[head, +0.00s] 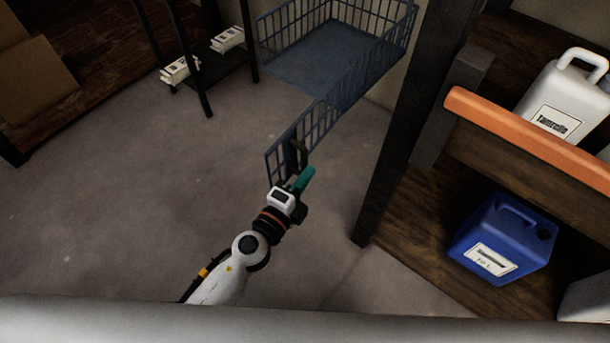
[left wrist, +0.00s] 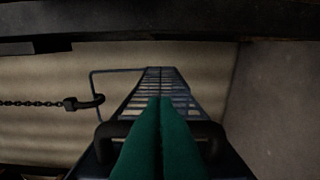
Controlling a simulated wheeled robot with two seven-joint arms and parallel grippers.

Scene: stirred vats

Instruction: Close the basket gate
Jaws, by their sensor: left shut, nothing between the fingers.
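The blue wire basket (head: 318,55) stands at the top of the head view. Its barred gate (head: 312,128) is swung open and sticks out toward me. The gate also shows in the left wrist view (left wrist: 157,88), running away from the fingers. A dark handle (head: 300,155) is on the gate's near end. My left gripper (head: 303,180) is at this end, its teal fingers shut and empty. In the left wrist view the fingers (left wrist: 160,140) lie together in front of the dark handle bar (left wrist: 115,128). Whether they touch it I cannot tell. My right gripper is not in view.
A wooden shelf with a dark post (head: 390,150) and an orange edge (head: 530,125) stands at right, holding a blue canister (head: 502,238) and a white jug (head: 568,95). A black rack (head: 215,65) stands upper left. The floor left of the gate is clear. A chain (left wrist: 35,103) hangs in the wrist view.

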